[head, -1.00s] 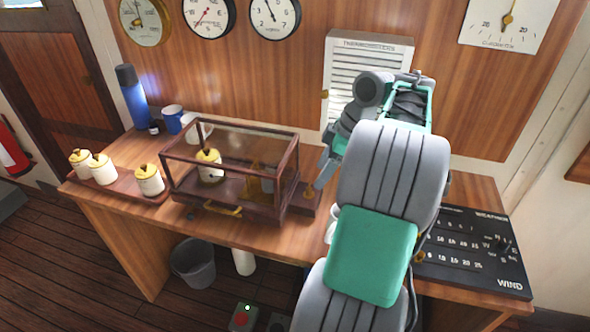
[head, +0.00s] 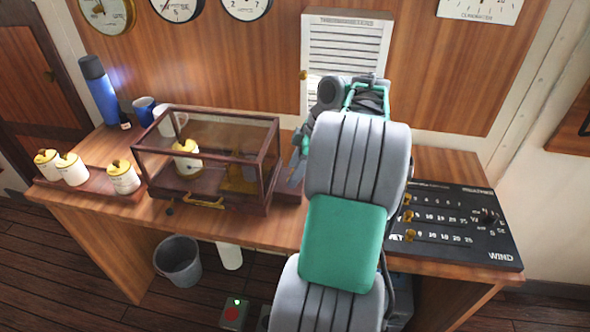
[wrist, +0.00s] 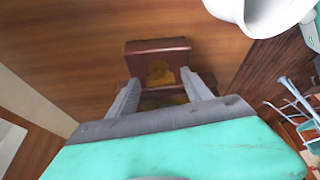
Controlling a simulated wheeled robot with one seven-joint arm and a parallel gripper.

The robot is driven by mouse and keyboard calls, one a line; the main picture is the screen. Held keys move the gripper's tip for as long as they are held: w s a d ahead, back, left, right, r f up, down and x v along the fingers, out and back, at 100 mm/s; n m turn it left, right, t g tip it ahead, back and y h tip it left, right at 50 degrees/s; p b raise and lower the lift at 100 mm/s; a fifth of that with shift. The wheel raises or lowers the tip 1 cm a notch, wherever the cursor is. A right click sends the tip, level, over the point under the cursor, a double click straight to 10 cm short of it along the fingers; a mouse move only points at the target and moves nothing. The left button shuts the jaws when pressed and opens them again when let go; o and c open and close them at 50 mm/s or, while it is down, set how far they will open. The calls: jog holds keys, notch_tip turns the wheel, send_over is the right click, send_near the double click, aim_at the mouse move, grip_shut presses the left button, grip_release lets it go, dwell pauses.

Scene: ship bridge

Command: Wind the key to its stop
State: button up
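A glazed case (head: 272,165) with a dark wooden frame stands on the desk. It holds a cream drum (head: 187,160) with a brass top and a brass mechanism (head: 238,178). My gripper (wrist: 160,80) points down past the case's right side; in the head view my arm hides most of it. In the wrist view its two fingers are apart, with a dark red-brown wooden piece (wrist: 152,46) beyond them. A round brass part (wrist: 160,73) shows on that piece, and more brass (wrist: 165,101) shows lower between the fingers. I cannot tell which brass part is the key, or whether a finger touches it.
Several cream drums (head: 122,178) stand on a tray at the left. A blue flask (head: 99,90) and mugs (head: 143,108) stand behind. A black weather board (head: 455,222) lies at the right. A bucket (head: 178,262) and a button box (head: 234,314) are below.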

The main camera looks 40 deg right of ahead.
grip_shut()
dwell(0.4)
jog(key=shift+f+m+b, duration=0.1)
jog(key=shift+m+b, duration=0.2)
jog(key=m+t+h+b, duration=0.1)
jog(key=m+b, duration=0.1)
jog(key=m, duration=0.1)
jog(key=shift+a+m, duration=0.15)
jog(key=shift+m, duration=0.15)
jog(key=shift+m+h+b, duration=0.75)
jog(key=shift+m+h, duration=0.15)
jog(key=shift+m, duration=0.9)
jog(key=shift+s, duration=0.1)
jog(key=shift+o, duration=0.6)
grip_release()
